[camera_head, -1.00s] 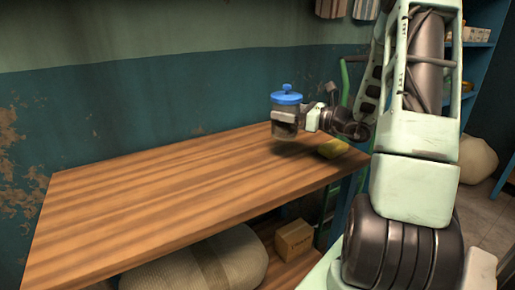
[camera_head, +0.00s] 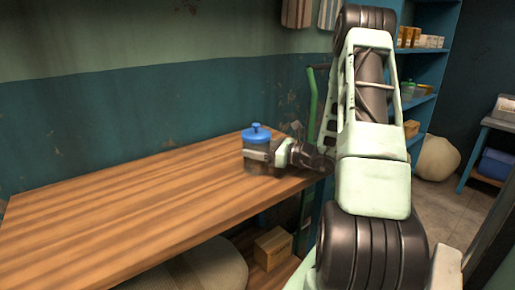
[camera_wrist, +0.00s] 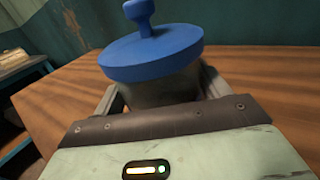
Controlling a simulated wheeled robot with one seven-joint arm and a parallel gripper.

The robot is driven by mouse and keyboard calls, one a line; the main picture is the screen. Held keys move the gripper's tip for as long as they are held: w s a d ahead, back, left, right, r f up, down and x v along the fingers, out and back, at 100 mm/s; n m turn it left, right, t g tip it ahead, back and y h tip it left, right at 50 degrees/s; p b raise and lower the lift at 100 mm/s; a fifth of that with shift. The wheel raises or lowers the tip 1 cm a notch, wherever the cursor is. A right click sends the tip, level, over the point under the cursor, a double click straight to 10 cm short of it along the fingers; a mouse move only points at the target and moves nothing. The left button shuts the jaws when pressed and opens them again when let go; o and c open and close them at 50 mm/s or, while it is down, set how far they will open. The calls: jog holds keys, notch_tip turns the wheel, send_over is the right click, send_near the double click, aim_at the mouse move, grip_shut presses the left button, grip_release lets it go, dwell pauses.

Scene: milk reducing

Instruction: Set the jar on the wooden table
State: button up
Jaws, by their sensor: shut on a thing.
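The jar (camera_head: 259,164) has a blue lid with a round knob and a clear body. It is upright at the right part of the wooden table (camera_head: 130,200). My gripper (camera_head: 256,155) is shut on the jar from the right side. The wrist view shows the jar's blue lid (camera_wrist: 152,55) between the two fingers, with the tabletop (camera_wrist: 265,75) behind and around it. The jar's base looks at or very near the tabletop; I cannot tell for sure whether it touches.
A cardboard box (camera_head: 273,248) and a pale sack (camera_head: 195,272) lie on the shelf below. A green pole (camera_head: 309,95) stands behind the table's right end. Blue shelves (camera_head: 430,75) stand at the back right. The table's left and middle are clear.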

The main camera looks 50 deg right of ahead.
jog(key=o, duration=1.2)
jog(key=shift+c, duration=0.2)
jog(key=v, duration=1.2)
